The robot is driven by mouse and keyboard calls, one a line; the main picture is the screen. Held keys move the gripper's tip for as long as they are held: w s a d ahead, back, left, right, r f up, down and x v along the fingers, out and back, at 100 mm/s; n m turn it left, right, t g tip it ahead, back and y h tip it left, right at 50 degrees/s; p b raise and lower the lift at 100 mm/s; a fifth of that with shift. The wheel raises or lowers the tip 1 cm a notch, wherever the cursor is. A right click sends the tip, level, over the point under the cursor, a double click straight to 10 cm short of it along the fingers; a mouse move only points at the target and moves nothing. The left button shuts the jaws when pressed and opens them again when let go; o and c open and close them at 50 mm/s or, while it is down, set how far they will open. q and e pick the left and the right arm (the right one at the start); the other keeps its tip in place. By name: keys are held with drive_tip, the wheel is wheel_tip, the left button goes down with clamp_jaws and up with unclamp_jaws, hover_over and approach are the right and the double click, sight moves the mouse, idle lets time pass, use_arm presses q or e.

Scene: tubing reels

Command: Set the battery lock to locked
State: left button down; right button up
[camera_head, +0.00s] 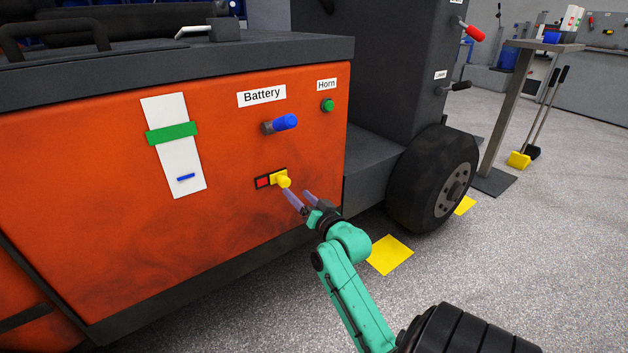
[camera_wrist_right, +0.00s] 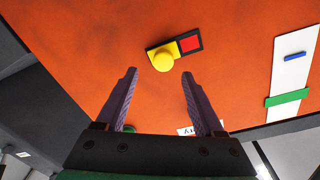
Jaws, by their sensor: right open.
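The battery lock is a small black plate with a yellow knob (camera_head: 284,180) at its right end and a red square (camera_head: 263,182) showing at its left. It sits on the orange vehicle side, below the blue battery handle (camera_head: 285,122) and the Battery label (camera_head: 262,95). In the right wrist view the yellow knob (camera_wrist_right: 166,58) appears left of the red square (camera_wrist_right: 190,43). My right gripper (camera_head: 297,195) is open and empty, its fingertips just below and right of the knob. In the wrist view the fingers (camera_wrist_right: 159,74) spread either side of the knob. My left gripper is not in view.
A green horn button (camera_head: 327,105) is up and right. A white strip with a green band (camera_head: 172,133) is on the left of the panel. A black wheel (camera_head: 436,180) and a dark step (camera_head: 372,179) lie to the right. Open grey floor is in front.

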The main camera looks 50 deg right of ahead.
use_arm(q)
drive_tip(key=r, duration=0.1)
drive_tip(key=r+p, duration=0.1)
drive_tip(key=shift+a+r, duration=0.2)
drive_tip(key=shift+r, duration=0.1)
use_arm(e)
drive_tip(key=v, duration=0.8)
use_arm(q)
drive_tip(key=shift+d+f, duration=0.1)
use_arm(e)
drive_tip(key=shift+s, duration=0.1)
